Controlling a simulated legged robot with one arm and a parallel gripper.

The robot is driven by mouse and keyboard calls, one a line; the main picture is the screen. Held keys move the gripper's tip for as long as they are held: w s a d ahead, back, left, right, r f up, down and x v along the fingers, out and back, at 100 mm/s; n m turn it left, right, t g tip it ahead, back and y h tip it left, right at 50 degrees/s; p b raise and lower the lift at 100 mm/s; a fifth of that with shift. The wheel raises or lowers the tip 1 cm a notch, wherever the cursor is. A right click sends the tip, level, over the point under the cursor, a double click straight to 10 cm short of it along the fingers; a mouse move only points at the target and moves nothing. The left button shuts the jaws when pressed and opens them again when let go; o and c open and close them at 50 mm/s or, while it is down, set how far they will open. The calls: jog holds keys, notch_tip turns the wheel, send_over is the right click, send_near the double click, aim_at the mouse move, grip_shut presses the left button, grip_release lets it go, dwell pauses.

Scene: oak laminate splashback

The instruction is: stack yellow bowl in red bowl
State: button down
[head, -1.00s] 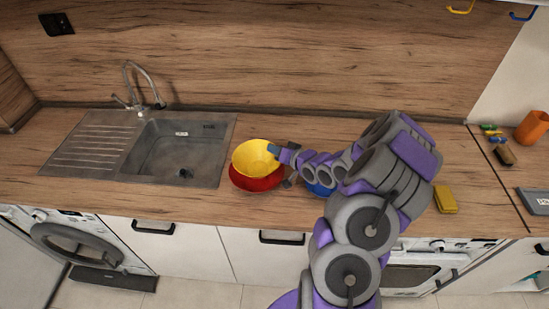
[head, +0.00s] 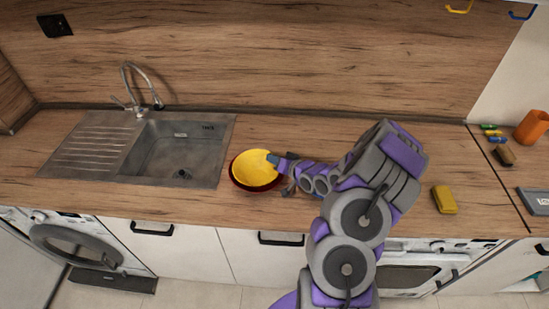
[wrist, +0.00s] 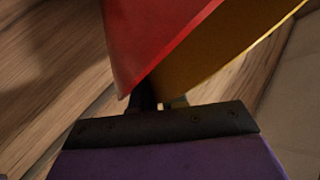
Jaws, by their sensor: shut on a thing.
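The yellow bowl (head: 254,168) sits low inside the red bowl (head: 236,180), with only the red rim showing around its left and front. My gripper (head: 272,160) is shut on the right rim of the yellow bowl. In the wrist view, the red bowl (wrist: 150,40) and the yellow bowl (wrist: 225,50) fill the top, close together just beyond my gripper (wrist: 155,98). The fingertips are mostly hidden there. I cannot tell whether the yellow bowl rests fully on the red bowl's bottom.
A steel sink (head: 180,150) with a tap (head: 140,88) lies to the left of the bowls. A yellow sponge-like block (head: 444,199) is on the counter at right. An orange cup (head: 531,127) stands at the far right. The counter behind the bowls is clear.

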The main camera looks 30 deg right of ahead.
jog(key=c, duration=1.6)
grip_release()
jog(key=shift+a, duration=0.15)
jog(key=shift+o, duration=0.9)
jog(key=shift+a, duration=0.3)
jog(key=shift+d+r, duration=0.1)
